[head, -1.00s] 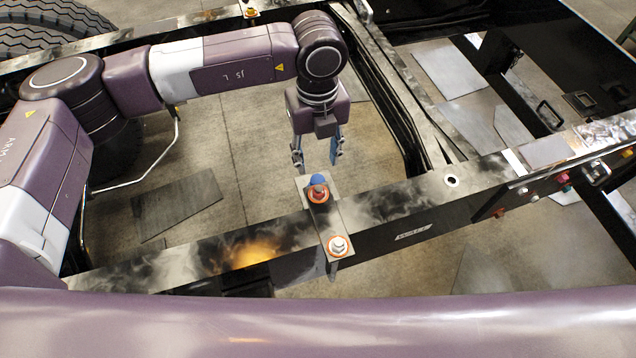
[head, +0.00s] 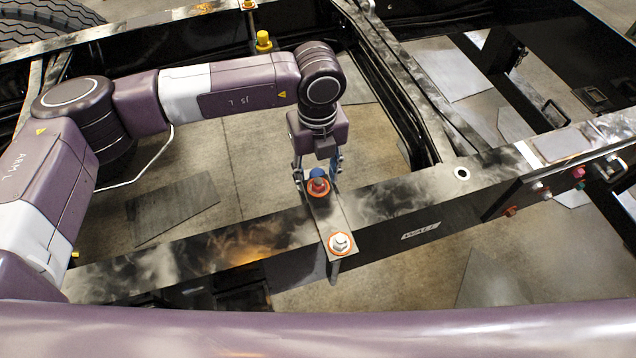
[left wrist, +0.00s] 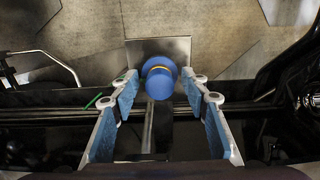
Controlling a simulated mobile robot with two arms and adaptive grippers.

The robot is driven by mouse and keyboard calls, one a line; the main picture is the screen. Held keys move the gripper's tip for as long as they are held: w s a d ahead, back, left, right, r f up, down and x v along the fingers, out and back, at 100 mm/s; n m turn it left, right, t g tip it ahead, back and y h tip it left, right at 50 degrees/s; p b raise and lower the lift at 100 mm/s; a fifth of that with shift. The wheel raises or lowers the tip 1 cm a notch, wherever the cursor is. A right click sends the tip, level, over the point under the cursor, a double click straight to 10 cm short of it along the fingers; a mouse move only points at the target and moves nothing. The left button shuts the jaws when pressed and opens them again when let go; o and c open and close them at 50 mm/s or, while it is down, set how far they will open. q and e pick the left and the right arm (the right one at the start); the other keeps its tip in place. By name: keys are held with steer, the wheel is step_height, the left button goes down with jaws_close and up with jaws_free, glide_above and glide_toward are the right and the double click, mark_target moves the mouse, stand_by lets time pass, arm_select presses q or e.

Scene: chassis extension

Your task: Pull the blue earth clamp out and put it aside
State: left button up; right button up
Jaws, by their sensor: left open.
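The blue earth clamp (head: 318,174) sits on a metal plate (head: 332,222) on the chassis rail, above an orange-red ring. In the left wrist view the clamp (left wrist: 160,78) shows as a blue rounded top with a yellow band, centred just beyond the fingertips. My left gripper (head: 318,178) is open, with one finger to each side of the clamp. Its two blue-padded fingers (left wrist: 166,105) stand apart in the left wrist view, with a visible gap to the clamp. Whether the tips are level with the clamp is hard to tell. My right gripper is not in view.
A bolt with an orange ring (head: 340,243) sits on the plate's near end. The dark rail (head: 400,205) runs across the scene. A panel with coloured knobs (head: 560,183) is at the right. A yellow-topped fitting (head: 263,40) stands at the back.

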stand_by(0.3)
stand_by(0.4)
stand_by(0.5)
arm_select(q)
steer(key=shift+b, duration=0.55)
jaws_close()
stand_by(0.4)
